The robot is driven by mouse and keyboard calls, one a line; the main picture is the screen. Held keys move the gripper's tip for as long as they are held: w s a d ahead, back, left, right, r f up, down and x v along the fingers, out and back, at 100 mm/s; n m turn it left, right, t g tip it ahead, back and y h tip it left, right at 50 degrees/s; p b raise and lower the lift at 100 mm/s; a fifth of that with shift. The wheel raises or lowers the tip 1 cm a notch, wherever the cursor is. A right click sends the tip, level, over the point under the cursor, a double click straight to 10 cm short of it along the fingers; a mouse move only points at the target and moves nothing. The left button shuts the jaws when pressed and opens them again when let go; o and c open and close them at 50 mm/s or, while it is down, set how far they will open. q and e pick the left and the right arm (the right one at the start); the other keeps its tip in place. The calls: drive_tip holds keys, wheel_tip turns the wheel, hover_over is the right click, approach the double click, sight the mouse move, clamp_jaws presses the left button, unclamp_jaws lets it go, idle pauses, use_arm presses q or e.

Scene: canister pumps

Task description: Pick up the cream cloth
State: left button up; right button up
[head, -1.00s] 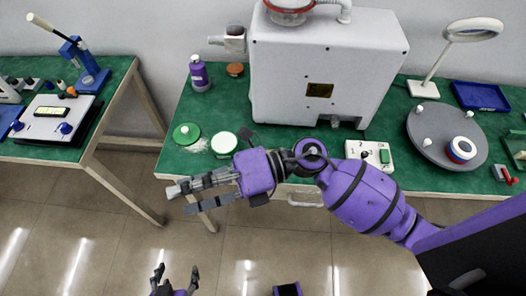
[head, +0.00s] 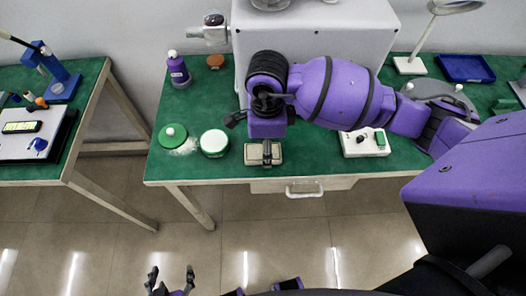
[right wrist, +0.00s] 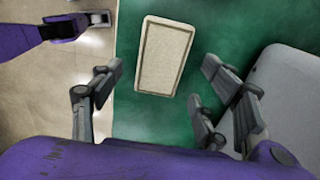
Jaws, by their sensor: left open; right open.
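The cream cloth (head: 250,159) lies flat near the front edge of the green table. In the right wrist view it is a folded, bordered rectangle (right wrist: 165,57), fully visible ahead of the fingers. My right gripper (right wrist: 161,82) is open and empty, its fingers apart on either side of the cloth's near end. In the head view the right hand hangs over the cloth and partly hides it. I cannot tell the height between them. My left gripper (head: 171,274) is open and empty, low over the floor at the bottom of the head view.
A white-topped green tin (head: 214,143) and a green lid (head: 172,136) lie left of the cloth. A white switch box (head: 364,143) stands to its right. The big grey pump housing (head: 335,38) is behind the right arm. A drawer handle (head: 305,189) juts out in front.

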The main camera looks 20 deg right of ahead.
drive_tip(key=shift+f, duration=1.4)
drive_tip(key=c, duration=1)
drive_tip(key=shift+r, duration=0.1)
drive_tip(key=shift+c, duration=0.2)
